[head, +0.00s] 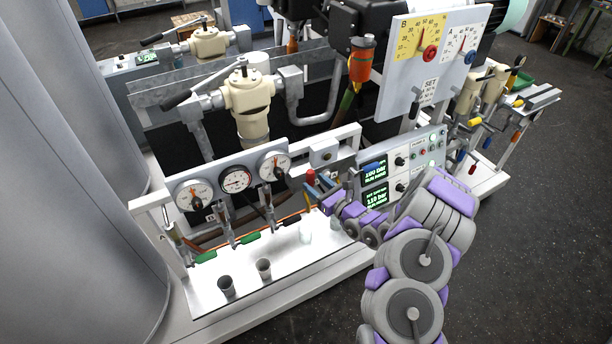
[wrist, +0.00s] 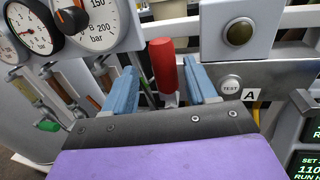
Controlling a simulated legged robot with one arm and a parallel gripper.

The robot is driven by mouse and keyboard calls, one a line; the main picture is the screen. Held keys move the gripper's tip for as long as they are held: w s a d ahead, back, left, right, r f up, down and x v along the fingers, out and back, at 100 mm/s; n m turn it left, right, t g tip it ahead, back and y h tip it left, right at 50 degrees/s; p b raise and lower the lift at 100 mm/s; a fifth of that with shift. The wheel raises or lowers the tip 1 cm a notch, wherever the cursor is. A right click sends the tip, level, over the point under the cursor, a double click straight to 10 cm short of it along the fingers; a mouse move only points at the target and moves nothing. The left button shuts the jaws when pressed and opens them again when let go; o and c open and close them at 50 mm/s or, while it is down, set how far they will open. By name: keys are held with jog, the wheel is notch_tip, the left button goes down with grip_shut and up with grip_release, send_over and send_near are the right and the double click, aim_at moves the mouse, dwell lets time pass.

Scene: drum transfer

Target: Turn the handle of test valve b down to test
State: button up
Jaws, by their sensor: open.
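A red handle (wrist: 163,66) stands upright between the two blue fingers of my gripper (wrist: 160,80) in the wrist view. The fingers are open on either side of it, and a gap shows at each side. In the head view my gripper (head: 322,190) is at the right end of the gauge panel, by the red handle (head: 311,178). A round TEST label (wrist: 231,84) and a plate marked A (wrist: 250,95) are right of the handle. A gauge marked B (wrist: 92,18) is at upper left. I cannot tell whether this handle belongs to test valve b.
Two dark cups (head: 264,268) stand on the white tray (head: 215,305). A control panel with green displays (head: 375,198) is close right of my gripper. A box with a round button (wrist: 239,32) is at upper right.

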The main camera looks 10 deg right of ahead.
aim_at(311, 181)
jog(key=x, duration=0.4)
jog(key=shift+w+a, duration=0.2)
jog(key=shift+w+d+b, duration=0.3)
jog(key=shift+w+d, duration=0.05)
jog(key=shift+w, duration=0.45)
jog(key=shift+a, duration=0.7)
jog(key=shift+c, duration=1.4)
jog(key=shift+d, duration=0.3)
jog(key=c, duration=0.4)
grip_shut()
